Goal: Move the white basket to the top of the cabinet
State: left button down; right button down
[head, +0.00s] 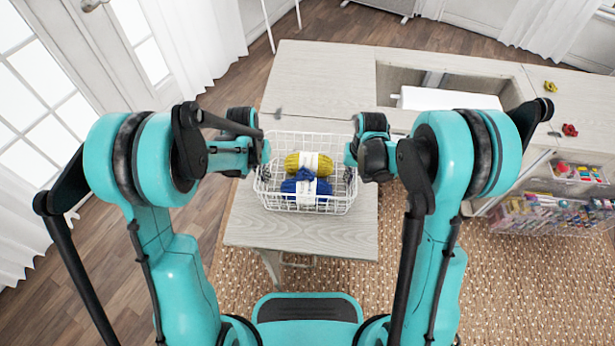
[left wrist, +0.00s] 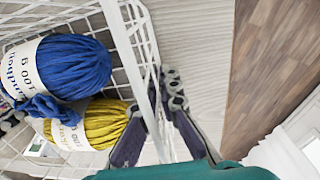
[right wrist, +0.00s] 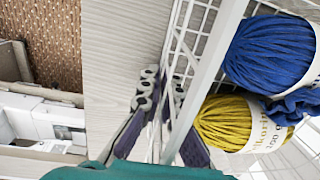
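The white wire basket (head: 309,207) stands over the light wood leaf at the front of the cabinet, apparently level. It holds a yellow yarn ball (head: 292,162) and a blue yarn ball (head: 289,186). My left gripper (left wrist: 165,85) is at the basket's left side, its fingertips close together on either side of the wire wall. My right gripper (right wrist: 162,90) pinches the right wall the same way. Whether the basket touches the surface below is hard to tell. The cabinet top (head: 320,80) is pale wood and bare behind the basket.
A white sewing machine (head: 448,98) sits in a recess right of the bare top. Small yellow (head: 550,87) and red (head: 570,130) items lie on the right part. Wire shelves (head: 545,213) with sewing supplies stand at the right.

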pick_arm(q)
jog(key=shift+r, duration=0.1)
pick_arm(e)
jog(key=shift+r, duration=0.15)
